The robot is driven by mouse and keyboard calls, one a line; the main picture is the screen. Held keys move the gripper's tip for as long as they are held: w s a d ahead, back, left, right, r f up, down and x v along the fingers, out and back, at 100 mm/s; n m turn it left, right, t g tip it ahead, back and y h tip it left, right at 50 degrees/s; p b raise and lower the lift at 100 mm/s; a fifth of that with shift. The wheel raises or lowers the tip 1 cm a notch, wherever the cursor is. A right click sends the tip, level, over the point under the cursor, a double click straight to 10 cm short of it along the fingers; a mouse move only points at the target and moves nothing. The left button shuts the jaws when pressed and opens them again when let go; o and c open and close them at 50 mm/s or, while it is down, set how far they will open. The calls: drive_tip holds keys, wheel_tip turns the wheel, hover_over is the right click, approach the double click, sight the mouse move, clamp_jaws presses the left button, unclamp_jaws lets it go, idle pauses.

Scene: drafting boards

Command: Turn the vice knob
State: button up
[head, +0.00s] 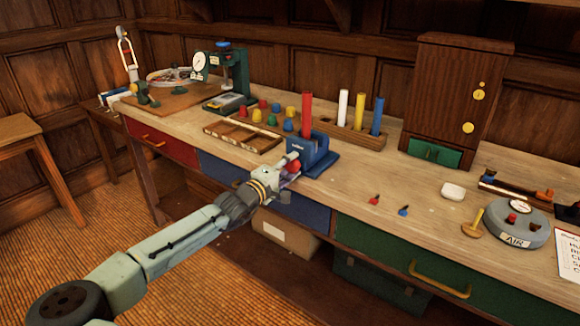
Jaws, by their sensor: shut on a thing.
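A blue vice (320,160) stands at the front edge of the wooden workbench, near the middle of the head view. A red vice knob (295,166) shows on its front left side, partly covered by my gripper. My gripper (289,171) reaches up from the lower left and is shut on the knob. The fingertips are small in this view, so their exact hold on the knob is hard to make out.
A rack (352,136) of coloured rods is at the back. Small red and blue pieces (374,199) lie to the right. A parts tray (240,134) lies left.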

drive_tip(key=o, duration=1.2)
drive_tip(key=shift+s, duration=0.1)
drive_tip(key=shift+v, duration=3.95)
